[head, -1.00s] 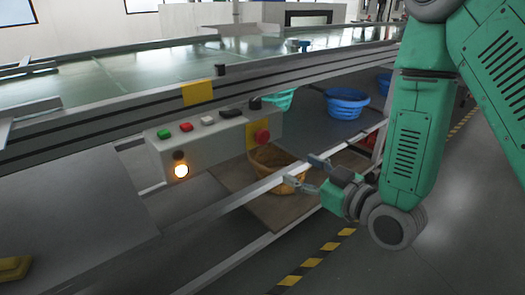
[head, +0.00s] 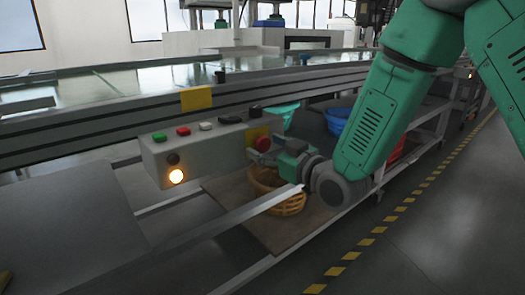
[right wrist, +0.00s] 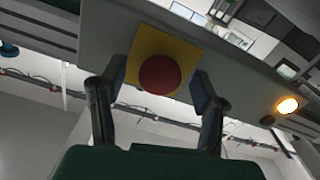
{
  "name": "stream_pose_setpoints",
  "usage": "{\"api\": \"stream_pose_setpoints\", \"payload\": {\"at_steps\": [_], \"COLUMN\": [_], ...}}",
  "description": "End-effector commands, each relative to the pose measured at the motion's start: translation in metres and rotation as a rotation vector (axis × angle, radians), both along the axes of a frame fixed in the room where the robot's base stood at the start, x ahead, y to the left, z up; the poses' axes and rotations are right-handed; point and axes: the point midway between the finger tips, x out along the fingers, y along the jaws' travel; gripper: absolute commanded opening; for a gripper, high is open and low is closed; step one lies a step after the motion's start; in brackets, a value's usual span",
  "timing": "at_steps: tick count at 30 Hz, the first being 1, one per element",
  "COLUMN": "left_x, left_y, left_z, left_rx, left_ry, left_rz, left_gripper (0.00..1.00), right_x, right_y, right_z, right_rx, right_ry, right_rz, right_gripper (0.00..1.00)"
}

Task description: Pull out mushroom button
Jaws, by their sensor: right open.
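The red mushroom button (head: 262,143) is on the right end of the grey control box, on a yellow plate (head: 252,131). In the right wrist view the button (right wrist: 159,75) lies between the two fingers, in front of its yellow plate (right wrist: 150,45). My right gripper (right wrist: 158,90) is open, with one finger to each side of the button; I cannot tell whether they touch it. In the head view my right gripper (head: 268,156) is close to the button, partly hidden by its own body. My left gripper is not in view.
The control box (head: 205,155) carries green (head: 159,137), red (head: 183,131) and other buttons on top and a lit lamp (head: 176,176). A yellow basket (head: 290,204) is below on the shelf, under my right gripper. A blue basket (head: 337,118) is behind my right arm.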

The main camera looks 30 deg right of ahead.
Motion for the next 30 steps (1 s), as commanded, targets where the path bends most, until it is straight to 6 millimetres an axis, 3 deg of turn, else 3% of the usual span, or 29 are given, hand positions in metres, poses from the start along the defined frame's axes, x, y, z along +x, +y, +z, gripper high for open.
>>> {"api": "stream_pose_setpoints", "payload": {"at_steps": [5,14,18,19,30], "left_x": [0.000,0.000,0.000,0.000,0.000], "left_y": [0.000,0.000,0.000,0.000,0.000], "left_z": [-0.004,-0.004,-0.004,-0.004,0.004], "left_rx": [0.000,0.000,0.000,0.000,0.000], "left_ry": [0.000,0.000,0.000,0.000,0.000], "left_rz": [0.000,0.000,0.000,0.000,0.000], "left_gripper": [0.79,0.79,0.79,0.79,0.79], "right_x": [0.013,0.014,0.014,0.014,0.002], "right_y": [0.003,0.004,0.004,0.004,0.001], "right_z": [0.000,0.000,0.000,0.000,0.000], "right_rx": [0.001,0.001,0.001,0.001,0.000], "right_ry": [-0.001,0.000,0.000,0.000,0.001], "right_rz": [0.000,0.000,0.000,0.000,0.000], "right_gripper": [0.56,0.56,0.07,0.00,0.00]}}
